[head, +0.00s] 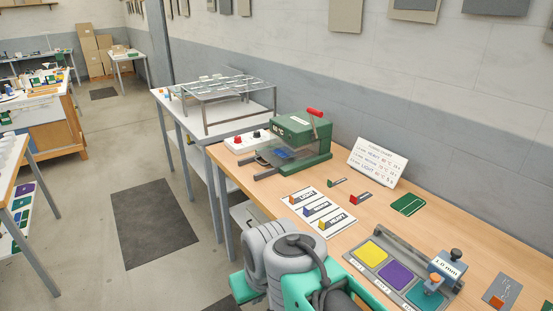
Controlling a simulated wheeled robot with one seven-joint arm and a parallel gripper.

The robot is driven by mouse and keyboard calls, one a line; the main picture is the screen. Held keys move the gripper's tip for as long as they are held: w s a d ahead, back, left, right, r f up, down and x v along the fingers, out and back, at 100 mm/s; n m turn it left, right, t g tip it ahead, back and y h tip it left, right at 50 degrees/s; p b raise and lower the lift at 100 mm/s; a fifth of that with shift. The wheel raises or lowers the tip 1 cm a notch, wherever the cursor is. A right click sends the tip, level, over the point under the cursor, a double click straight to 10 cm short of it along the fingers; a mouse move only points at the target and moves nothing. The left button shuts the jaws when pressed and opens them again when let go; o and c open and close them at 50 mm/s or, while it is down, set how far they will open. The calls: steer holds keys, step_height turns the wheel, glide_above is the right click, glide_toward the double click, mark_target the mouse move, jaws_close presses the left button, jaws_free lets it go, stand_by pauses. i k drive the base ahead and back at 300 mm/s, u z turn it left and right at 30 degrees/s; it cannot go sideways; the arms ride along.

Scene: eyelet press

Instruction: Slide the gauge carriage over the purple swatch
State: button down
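The gauge carriage (446,267) is a blue-grey block with a white "1.0 mm" label and a dark knob on top. It sits at the right end of a metal rail along the back of a grey gauge plate (353,262). The plate carries a yellow swatch (373,252), a purple swatch (396,275) in the middle and a teal swatch (424,297) at the right. The carriage is beside the teal swatch, right of the purple one, which shows uncovered. My arm fills the bottom centre, left of the plate; my gripper is out of view.
Left along the bench are labelled cards (318,210) with coloured blocks, a green press (302,140) with a red handle, and a white switch box (247,141). A white chart (378,163) leans at the wall. A grey card (501,291) lies right of the gauge.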

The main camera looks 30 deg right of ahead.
mark_target(450, 268)
steer(key=u, duration=0.05)
steer(key=k, duration=1)
steer(key=u, duration=0.95)
steer(key=i, duration=0.9)
steer(key=z, duration=3.1)
steer(key=i, duration=0.5)
steer(key=z, duration=0.05)
